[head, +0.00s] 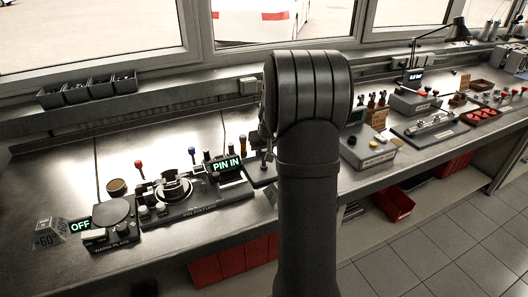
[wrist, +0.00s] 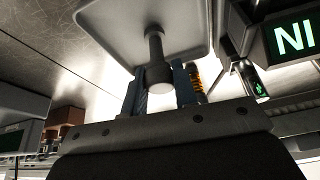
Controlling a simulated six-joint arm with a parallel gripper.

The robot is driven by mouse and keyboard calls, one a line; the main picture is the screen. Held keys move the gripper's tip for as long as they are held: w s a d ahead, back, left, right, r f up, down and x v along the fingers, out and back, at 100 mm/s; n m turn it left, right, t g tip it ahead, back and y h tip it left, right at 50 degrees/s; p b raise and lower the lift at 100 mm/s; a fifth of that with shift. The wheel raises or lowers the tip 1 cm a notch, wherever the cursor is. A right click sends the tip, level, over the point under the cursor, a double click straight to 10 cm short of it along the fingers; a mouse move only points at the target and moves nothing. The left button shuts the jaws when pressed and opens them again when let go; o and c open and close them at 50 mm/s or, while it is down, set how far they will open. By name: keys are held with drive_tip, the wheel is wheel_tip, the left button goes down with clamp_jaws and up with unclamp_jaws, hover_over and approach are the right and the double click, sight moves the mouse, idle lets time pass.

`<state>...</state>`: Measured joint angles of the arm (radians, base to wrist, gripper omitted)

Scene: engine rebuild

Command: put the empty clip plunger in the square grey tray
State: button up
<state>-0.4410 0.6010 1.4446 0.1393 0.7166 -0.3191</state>
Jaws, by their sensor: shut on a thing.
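In the wrist view, which is upside down, my gripper (wrist: 160,88) has its two blue fingers closed around the knob end of a dark grey plunger (wrist: 155,62). The plunger's thin stem points away from the gripper, toward the square grey tray (wrist: 115,25). Its far end overlaps the tray floor; I cannot tell whether it touches. In the head view my own arm hides most of the gripper and the plunger. A dark edge of what looks like the tray (head: 260,181) shows left of the arm.
A lit "PIN IN" display (head: 226,165) stands close to the tray, and its letters also show in the wrist view (wrist: 294,38). An orange coil spring (wrist: 196,80) is behind the right finger. The pin fixture (head: 174,188) and warm plate (head: 112,212) are farther left.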

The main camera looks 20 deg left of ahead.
drive_tip(key=shift+f, duration=0.1)
drive_tip(key=o, duration=1)
drive_tip(key=v, duration=1.2)
drive_tip(key=x, duration=1.2)
drive_tip(key=shift+f, duration=0.15)
wheel_tip(320, 180, up, 3)
drive_tip(key=shift+f, duration=0.1)
drive_tip(key=shift+r, duration=0.65)
